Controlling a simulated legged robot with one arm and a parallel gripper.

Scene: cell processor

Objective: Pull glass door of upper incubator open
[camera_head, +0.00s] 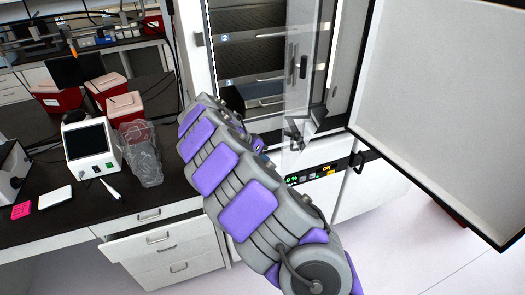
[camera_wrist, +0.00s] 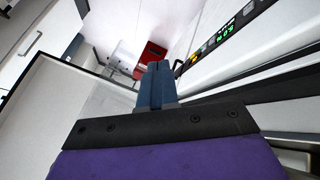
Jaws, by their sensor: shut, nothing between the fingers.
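The upper incubator (camera_head: 203,62) stands open at the top centre of the head view, with dark shelves inside. Its clear glass door (camera_head: 297,105) stands ajar, angled out from the opening, with a dark handle (camera_head: 303,67) on it. My gripper (camera_wrist: 157,84) shows in the wrist view with its blue-grey fingers together and nothing between them. A clear pane (camera_wrist: 95,105) is left of the fingers in that view; I cannot tell whether they touch it. In the head view my arm hides most of the gripper, near the lower part of the glass door.
The outer door (camera_head: 445,85) is swung wide open at right. A lit control panel (camera_head: 325,171) sits below the opening and also shows in the wrist view (camera_wrist: 222,32). A dark bench (camera_head: 85,215) with instruments is at left, with an open drawer (camera_head: 155,238) below.

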